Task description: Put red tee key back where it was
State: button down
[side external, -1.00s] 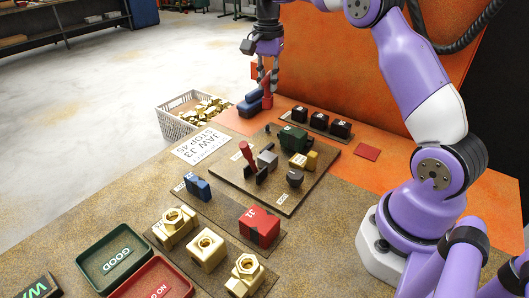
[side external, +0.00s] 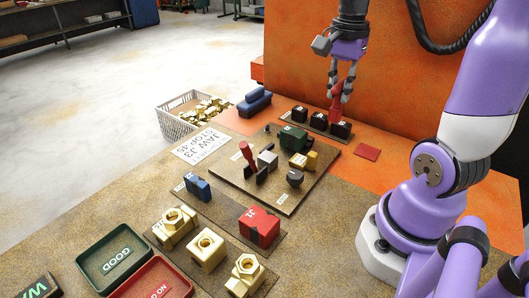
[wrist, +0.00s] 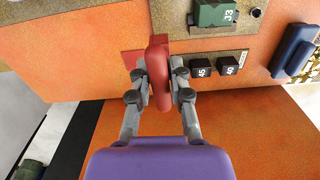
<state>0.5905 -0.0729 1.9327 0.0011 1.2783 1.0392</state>
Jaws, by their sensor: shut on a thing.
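My gripper (side external: 338,82) is shut on the red tee key (side external: 342,103) and holds it upright near the row of black blocks at the back. In the wrist view, the key (wrist: 159,72) sits between the two fingertips (wrist: 158,82). A flat red square (side external: 367,152) lies on the orange surface, right of the black blocks and in front of the key. Part of a red patch (wrist: 130,60) shows left of the key in the wrist view. The key's lower end overlaps the rightmost black block in the side view; I cannot tell its height above the surface.
Black blocks (side external: 318,117) stand on a strip under the gripper. A brown plate (side external: 290,206) carries a green block (side external: 292,138), a red-handled lever (side external: 247,152) and other parts. A blue object (side external: 254,103) lies left of the blocks. An orange wall (side external: 300,50) rises behind.

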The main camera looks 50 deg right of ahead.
jog(key=shift+s+d+f, duration=1.2)
jog(key=shift+d+f, duration=0.45)
jog(key=shift+f, duration=0.25)
jog(key=shift+s+d+f, duration=1.2)
jog(key=shift+d+f, duration=0.4)
jog(key=shift+f, duration=0.3)
jog(key=shift+s+d+f, duration=1.2)
jog(key=shift+d+f, duration=0.45)
jog(key=shift+f, duration=0.25)
jog(key=shift+f, duration=0.1)
jog(key=c, duration=0.8)
grip_release()
